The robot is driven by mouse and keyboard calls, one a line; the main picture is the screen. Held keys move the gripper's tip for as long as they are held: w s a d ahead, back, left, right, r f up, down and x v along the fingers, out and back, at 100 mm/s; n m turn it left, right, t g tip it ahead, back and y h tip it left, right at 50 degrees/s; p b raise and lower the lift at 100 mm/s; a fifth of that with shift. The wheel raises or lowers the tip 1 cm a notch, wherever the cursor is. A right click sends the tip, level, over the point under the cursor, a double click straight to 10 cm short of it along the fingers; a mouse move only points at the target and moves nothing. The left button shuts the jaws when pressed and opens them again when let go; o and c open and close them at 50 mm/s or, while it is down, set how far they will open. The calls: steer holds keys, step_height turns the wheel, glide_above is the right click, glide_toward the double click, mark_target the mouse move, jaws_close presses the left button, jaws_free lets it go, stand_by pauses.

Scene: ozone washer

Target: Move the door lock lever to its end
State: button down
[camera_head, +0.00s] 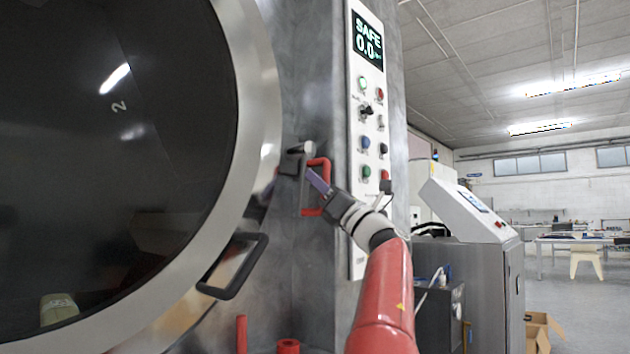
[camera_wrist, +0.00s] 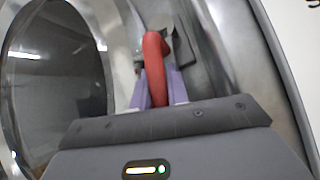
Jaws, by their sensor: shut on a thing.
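The door lock lever (camera_head: 319,163) is a red bar on the washer's metal front, just right of the round door's rim. Purple fingers partly cover it in the head view. My gripper (camera_head: 314,178) reaches it from the lower right. In the wrist view the lever (camera_wrist: 155,68) stands between the two purple fingers of my gripper (camera_wrist: 160,88), which are shut on it. A dark latch block (camera_head: 292,163) sits just left of the lever, beside the door rim. The lever's far end is partly hidden in the wrist view.
The round door (camera_head: 262,120) with dark glass fills the left and looks closed. Its black handle (camera_head: 235,266) sticks out below the lever. A control panel (camera_head: 357,235) with buttons and a SAFE display stands close on the right. Red posts (camera_head: 241,333) show at the bottom.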

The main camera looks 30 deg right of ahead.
steer(key=shift+w+d+n+g+y+p, duration=0.1)
steer(key=shift+d+n+g+y+p, duration=0.25)
steer(key=shift+n+y, duration=0.45)
steer(key=shift+w+d+n+g+y+p, duration=0.1)
steer(key=shift+d+n+g+y+p, duration=0.3)
steer(key=shift+n, duration=0.7)
steer(key=shift+a+g+y, duration=0.15)
steer(key=shift+g+y, duration=0.1)
steer(key=shift+y, duration=0.05)
steer(key=c, duration=1.4)
jaws_free()
steer(key=shift+o, duration=0.2)
steer(key=b+v, duration=0.4)
steer(key=v, duration=0.4)
steer(key=shift+b, duration=0.3)
steer(key=shift+w, duration=0.1)
